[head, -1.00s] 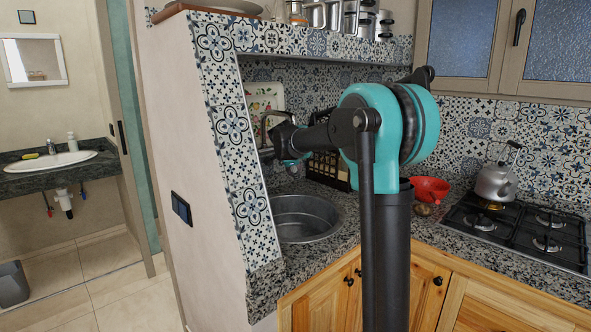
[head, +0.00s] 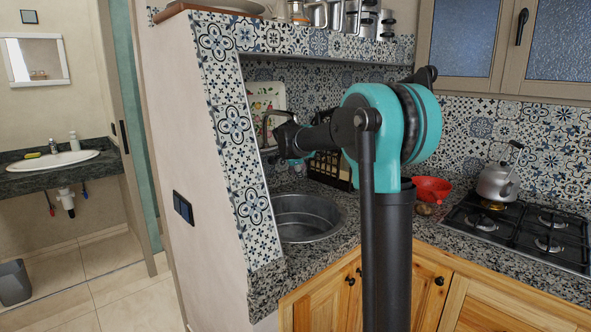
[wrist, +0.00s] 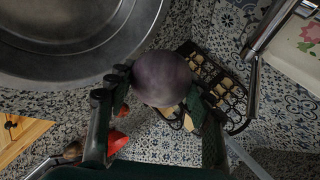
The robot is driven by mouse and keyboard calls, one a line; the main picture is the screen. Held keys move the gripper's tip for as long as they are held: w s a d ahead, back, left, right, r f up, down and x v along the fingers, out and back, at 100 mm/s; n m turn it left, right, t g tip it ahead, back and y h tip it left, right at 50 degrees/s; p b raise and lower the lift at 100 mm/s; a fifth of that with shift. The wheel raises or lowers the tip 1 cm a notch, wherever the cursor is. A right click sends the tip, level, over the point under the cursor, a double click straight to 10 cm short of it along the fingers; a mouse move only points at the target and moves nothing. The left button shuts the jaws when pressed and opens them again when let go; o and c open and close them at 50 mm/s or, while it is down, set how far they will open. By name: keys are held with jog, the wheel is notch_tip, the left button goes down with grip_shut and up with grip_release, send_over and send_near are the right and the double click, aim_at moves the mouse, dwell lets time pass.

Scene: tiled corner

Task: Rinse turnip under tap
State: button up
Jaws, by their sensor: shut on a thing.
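The turnip (wrist: 163,78), round and purple, sits between the two dark fingers of my gripper (wrist: 160,92) in the wrist view. My gripper is shut on it. The steel sink basin (wrist: 80,68) lies at the upper left of that view, and the turnip overlaps its rim there. The metal tap (wrist: 270,28) is at the upper right, apart from the turnip. In the head view the sink (head: 303,230) is below and in front of my arm's end, and the tap (head: 278,114) rises behind it. The turnip cannot be made out there. No running water is visible.
A dark dish rack (head: 330,170) stands behind the sink. A red bowl (head: 432,187) is right of my arm. A kettle (head: 496,184) stands on the gas hob (head: 530,235). A tiled wall edge (head: 236,135) and shelf bound the sink on the left and above.

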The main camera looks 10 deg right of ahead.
aim_at(303, 171)
jog(key=shift+a, duration=0.1)
jog(key=shift+s+a, duration=0.2)
jog(key=shift+a, duration=0.2)
jog(key=shift+s+d, duration=0.35)
jog(key=shift+s, duration=0.4)
jog(key=shift+s+d, duration=0.3)
jog(key=shift+s, duration=0.5)
jog(key=shift+s+d, duration=0.35)
jog(key=shift+s, duration=0.4)
jog(key=shift+s, duration=0.1)
jog(key=s+d+r, duration=0.3)
jog(key=s, duration=0.5)
jog(key=shift+d, duration=0.3)
